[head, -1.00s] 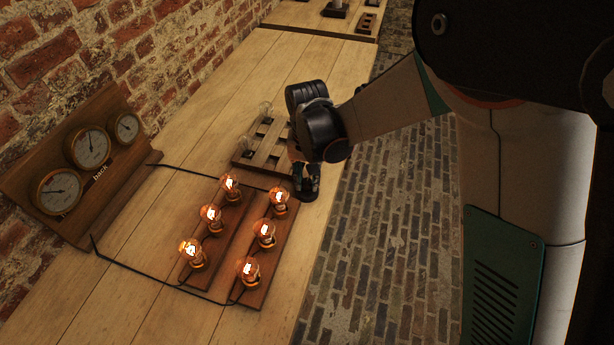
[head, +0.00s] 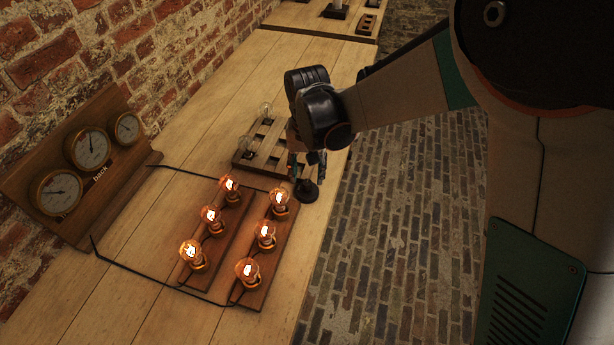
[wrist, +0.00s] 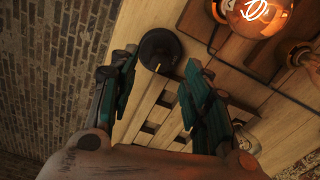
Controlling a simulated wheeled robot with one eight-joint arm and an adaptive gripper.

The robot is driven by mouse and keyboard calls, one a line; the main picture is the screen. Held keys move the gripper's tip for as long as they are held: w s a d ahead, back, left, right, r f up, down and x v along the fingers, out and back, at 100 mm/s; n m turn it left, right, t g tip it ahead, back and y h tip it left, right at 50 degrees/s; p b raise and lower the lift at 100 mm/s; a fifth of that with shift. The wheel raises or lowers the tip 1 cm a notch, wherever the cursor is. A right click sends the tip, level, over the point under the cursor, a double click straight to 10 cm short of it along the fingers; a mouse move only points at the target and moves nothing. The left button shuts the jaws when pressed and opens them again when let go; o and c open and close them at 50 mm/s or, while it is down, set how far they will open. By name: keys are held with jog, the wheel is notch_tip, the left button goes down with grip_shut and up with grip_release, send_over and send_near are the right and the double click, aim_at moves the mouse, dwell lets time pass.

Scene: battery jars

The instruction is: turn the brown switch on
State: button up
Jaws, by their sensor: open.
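A dark switch with a round black base (head: 307,191) stands near the right edge of the wooden table, just beyond the lit bulbs. In the wrist view the switch base (wrist: 160,46) lies just past and between my fingertips, with a thin pale lever on it. Its colour looks nearly black in this light. My gripper (wrist: 158,66) is open, with one teal finger on each side of the switch's line. In the head view my gripper (head: 306,166) is just above the base and hides the lever. I cannot tell whether a finger touches the lever.
Several lit bulbs (head: 266,234) stand on wooden boards close to the switch. A slatted wooden rack (head: 252,159) with clear bulbs lies behind. A gauge board (head: 108,160) stands by the brick wall, joined by black wires. Brick floor lies right of the table.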

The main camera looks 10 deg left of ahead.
aim_at(307, 182)
notch_tip(307, 182, up, 8)
jog(key=shift+r, duration=0.25)
dwell(0.4)
